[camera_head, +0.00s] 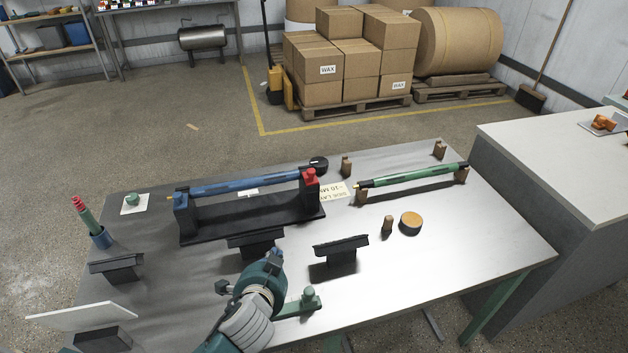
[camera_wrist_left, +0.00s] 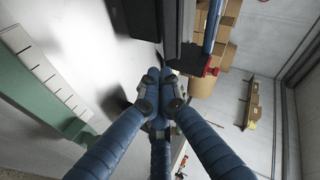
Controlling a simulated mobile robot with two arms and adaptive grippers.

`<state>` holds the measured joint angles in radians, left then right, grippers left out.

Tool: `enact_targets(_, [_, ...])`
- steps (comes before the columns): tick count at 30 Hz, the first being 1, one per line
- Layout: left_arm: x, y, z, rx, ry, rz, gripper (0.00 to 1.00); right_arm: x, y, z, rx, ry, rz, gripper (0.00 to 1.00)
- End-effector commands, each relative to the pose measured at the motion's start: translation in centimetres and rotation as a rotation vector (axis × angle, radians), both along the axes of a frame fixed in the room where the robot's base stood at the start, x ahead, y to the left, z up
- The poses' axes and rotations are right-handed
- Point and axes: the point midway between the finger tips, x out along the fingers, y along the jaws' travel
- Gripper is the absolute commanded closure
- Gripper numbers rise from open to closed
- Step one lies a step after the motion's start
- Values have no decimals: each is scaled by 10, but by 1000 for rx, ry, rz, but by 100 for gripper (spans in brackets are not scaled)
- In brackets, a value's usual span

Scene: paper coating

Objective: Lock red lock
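The red lock (camera_head: 310,181) sits upright at the right end of a black stand (camera_head: 208,220) holding a blue roller (camera_head: 245,182). The roller's other end rests in the stand's left post. In the left wrist view a small red part, apparently the lock (camera_wrist_left: 212,71), shows above and right of my fingers. My left gripper (camera_wrist_left: 160,78) has its blue fingers drawn together, with nothing visible between them. In the head view my left wrist (camera_head: 258,290) is over the table's front, before the stand and apart from the lock; its fingers are hard to make out. My right gripper is in neither view.
A green roller (camera_head: 415,175) rests on brown supports at the right. A black bracket (camera_head: 341,249) stands at the front, another (camera_head: 255,242) just behind my wrist. The table's right front is clear.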

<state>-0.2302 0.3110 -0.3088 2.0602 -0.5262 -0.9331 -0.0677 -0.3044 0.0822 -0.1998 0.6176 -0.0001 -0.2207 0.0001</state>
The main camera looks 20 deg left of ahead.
Motion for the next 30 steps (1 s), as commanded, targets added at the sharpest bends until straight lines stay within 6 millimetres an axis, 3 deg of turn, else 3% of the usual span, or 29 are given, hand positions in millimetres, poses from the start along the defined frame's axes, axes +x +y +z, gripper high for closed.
enact_targets(1, [27,-1,15,95,-72,-65,100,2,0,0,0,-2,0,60])
enact_targets(3, [57,-9,34,223,-163,-162,100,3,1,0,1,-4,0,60])
enact_targets(6, [87,-22,54,378,-256,-285,100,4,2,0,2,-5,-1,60])
enact_targets(9, [104,-34,64,486,-312,-375,100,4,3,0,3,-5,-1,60])
enact_targets(15, [114,-44,70,567,-349,-448,100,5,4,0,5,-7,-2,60])
enact_targets(25, [115,-44,70,566,-350,-446,100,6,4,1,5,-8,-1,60])
enact_targets(30, [132,-44,70,568,-350,-445,100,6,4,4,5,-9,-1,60])
